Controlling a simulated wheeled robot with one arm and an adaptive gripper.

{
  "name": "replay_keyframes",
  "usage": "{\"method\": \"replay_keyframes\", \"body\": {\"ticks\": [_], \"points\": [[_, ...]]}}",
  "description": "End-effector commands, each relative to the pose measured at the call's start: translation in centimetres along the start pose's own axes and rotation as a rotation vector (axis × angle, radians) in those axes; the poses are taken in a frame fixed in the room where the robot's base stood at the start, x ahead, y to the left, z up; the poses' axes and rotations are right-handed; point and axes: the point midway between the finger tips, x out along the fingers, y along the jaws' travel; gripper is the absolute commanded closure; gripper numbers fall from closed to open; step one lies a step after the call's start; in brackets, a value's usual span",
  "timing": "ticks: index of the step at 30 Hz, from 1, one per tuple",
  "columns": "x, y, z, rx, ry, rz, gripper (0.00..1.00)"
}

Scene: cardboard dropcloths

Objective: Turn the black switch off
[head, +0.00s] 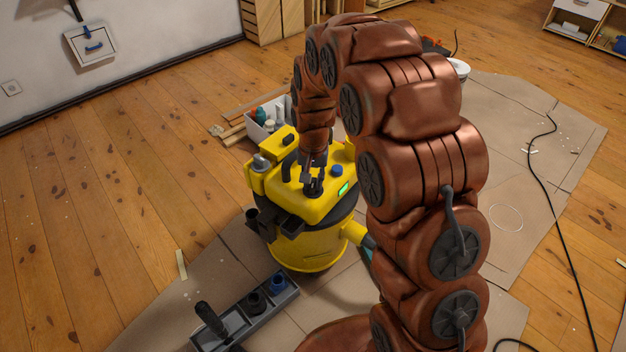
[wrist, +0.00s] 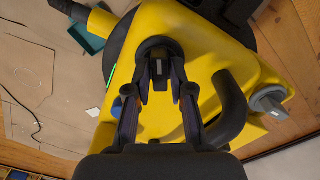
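A yellow vacuum (head: 310,240) with a black base stands on the cardboard, and its yellow top (wrist: 205,60) fills much of the wrist view. The black switch (head: 314,187) sits on top of it, beside a blue knob (head: 337,170) and a green light (head: 344,188). In the wrist view the switch (wrist: 159,69) is a narrow black lever with a pale mark, on a round black base. My gripper (head: 313,174) points down at it. In the wrist view my fingertips (wrist: 161,74) are apart, one on each side of the lever. Whether they touch it cannot be told.
A black curved handle (wrist: 234,112) and a grey fitting (wrist: 268,101) rise close to my fingers. A grey tray (head: 245,316) lies in front of the vacuum, and a white crate of bottles (head: 257,133) stands behind it. A black cable (head: 556,210) runs over the cardboard.

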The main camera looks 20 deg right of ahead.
Motion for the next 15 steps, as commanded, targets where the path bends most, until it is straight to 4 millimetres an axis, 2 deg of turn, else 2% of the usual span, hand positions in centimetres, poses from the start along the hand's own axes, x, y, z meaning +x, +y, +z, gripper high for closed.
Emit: {"method": "replay_keyframes", "body": {"ticks": [1,5,15], "points": [[0.0,0.0,0.0,0.0,0.0,0.0,0.86],[0.0,0.0,0.0,0.0,0.0,0.0,1.0],[-0.04,0.0,0.01,-0.007,0.0,0.0,1.0]]}}
